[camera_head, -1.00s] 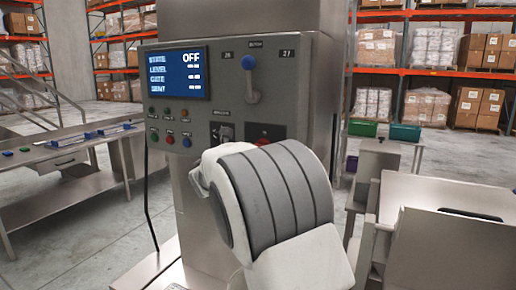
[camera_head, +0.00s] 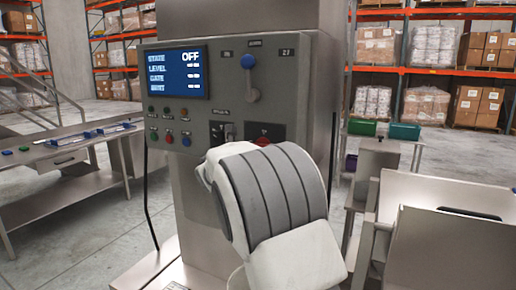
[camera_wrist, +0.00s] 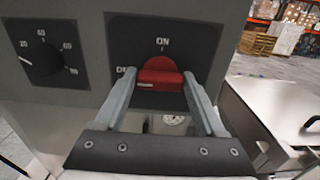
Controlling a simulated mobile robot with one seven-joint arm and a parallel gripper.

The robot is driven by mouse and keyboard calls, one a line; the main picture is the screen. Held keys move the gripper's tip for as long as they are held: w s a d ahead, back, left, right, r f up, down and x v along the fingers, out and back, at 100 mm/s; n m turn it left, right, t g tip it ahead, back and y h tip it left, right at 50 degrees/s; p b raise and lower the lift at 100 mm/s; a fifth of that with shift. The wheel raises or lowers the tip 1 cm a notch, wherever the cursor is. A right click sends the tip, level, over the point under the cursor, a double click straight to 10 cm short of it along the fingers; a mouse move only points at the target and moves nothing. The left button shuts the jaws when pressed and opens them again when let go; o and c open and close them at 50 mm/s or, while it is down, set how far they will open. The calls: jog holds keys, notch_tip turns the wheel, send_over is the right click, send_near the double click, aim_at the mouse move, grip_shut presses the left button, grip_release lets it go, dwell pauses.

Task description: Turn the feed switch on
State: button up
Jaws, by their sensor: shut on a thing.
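The feed switch is a red rotary knob (camera_wrist: 160,75) on a dark plate, with "ON" printed above it and a partly hidden label to its left. Its bar lies about level, with a pale mark toward its left end. In the wrist view, my gripper (camera_wrist: 159,80) has one finger on each side of the knob and is shut on it. In the head view, the red knob (camera_head: 263,141) shows just above my arm, which hides my fingers. The blue screen (camera_head: 176,73) on the control panel reads "STATE OFF".
A blue-tipped lever (camera_head: 250,75) stands above the switch, and a dial (camera_wrist: 41,58) sits to its left. Small coloured buttons (camera_head: 168,138) lie under the screen. A steel bin (camera_head: 445,240) stands close on the right, a steel bench (camera_head: 70,165) on the left.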

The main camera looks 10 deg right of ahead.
jog(key=shift+f+m+b, duration=0.1)
jog(key=shift+m+b, duration=0.3)
jog(key=shift+b, duration=0.2)
jog(key=shift+s+d+f+m+b, duration=0.1)
jog(key=shift+m+b, duration=4.2)
jog(key=shift+b, duration=0.35)
jog(key=shift+s+d+f+m+b, duration=0.1)
jog(key=shift+m+b, duration=4.2)
jog(key=shift+b, duration=0.3)
jog(key=o, duration=1.3)
jog(key=shift+r, duration=0.1)
jog(key=shift+a, duration=0.15)
jog(key=v, duration=1.7)
jog(key=shift+s+b, duration=0.15)
jog(key=shift+b, duration=0.2)
